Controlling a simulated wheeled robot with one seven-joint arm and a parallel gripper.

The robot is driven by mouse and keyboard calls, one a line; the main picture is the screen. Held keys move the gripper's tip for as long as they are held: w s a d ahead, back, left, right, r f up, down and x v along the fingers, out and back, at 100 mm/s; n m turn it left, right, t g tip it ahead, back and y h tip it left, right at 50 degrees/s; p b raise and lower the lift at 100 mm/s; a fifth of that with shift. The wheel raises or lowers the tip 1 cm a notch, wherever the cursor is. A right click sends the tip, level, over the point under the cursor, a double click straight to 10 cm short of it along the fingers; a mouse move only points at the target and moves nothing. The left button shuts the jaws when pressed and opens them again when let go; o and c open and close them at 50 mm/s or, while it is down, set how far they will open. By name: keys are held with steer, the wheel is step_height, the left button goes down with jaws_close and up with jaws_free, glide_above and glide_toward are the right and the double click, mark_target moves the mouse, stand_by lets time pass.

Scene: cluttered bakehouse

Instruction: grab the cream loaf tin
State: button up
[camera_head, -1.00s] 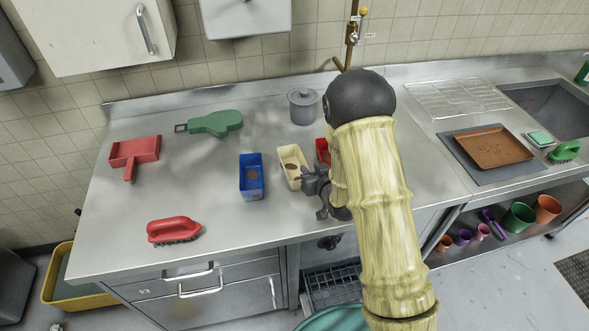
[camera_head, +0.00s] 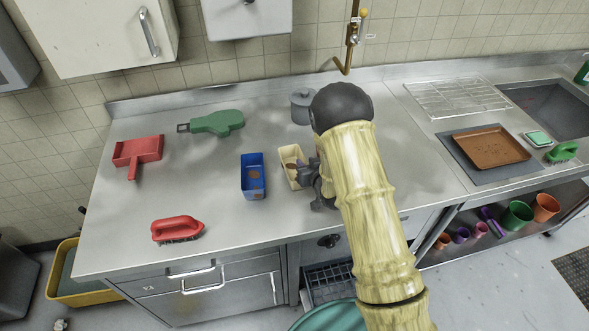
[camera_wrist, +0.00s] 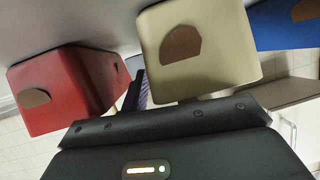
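The cream loaf tin (camera_head: 291,153) stands upright on the steel counter, right of the blue tin (camera_head: 253,188). My gripper (camera_head: 306,171) is at its right side, overlapping its near right edge. In the wrist view the cream tin (camera_wrist: 200,60) fills the upper middle, with a brown patch on it. A dark finger with a purple striped part (camera_wrist: 140,90) shows between it and the red tin (camera_wrist: 70,85). The other finger is not clearly seen, so I cannot tell whether the gripper is open or shut. My arm hides the red tin in the head view.
A grey lidded pot (camera_head: 303,106) stands behind the cream tin. A red brush (camera_head: 177,228), red dustpan (camera_head: 138,152) and green scoop-like item (camera_head: 216,122) lie to the left. A brown tray (camera_head: 490,145) lies at right. The counter's front left is mostly clear.

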steer(key=shift+c, duration=0.2)
jaws_close()
steer(key=shift+r, duration=0.15)
step_height(320, 180, up, 10)
steer(key=shift+f+b, duration=0.1)
steer(key=shift+b, duration=0.9)
